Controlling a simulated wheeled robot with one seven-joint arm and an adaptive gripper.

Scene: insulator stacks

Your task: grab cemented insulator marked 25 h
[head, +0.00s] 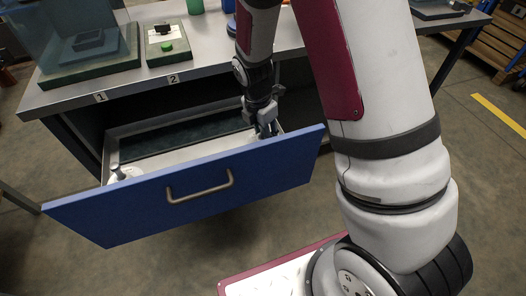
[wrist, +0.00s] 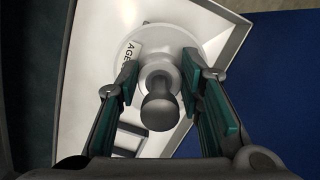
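A white disc insulator with a grey metal cap and pin (wrist: 160,108) sits in the drawer, directly below my gripper in the wrist view. A label on its disc reads "AGE", with the rest cut off; no "25 h" is readable. My gripper (wrist: 158,82) is open, its green-padded fingers on either side of the cap with small gaps. In the head view my gripper (head: 265,125) reaches into the right end of the open drawer (head: 190,195), hiding this insulator. Another white insulator with a grey cap (head: 119,174) lies at the drawer's left end; its marking is not readable.
The drawer's blue front panel and its white walls stand close around my gripper. The grey worktop (head: 205,50) is above and behind, with spots labelled 1 and 2. A small tray with a green button (head: 167,46) and a clear box (head: 80,25) stand on it.

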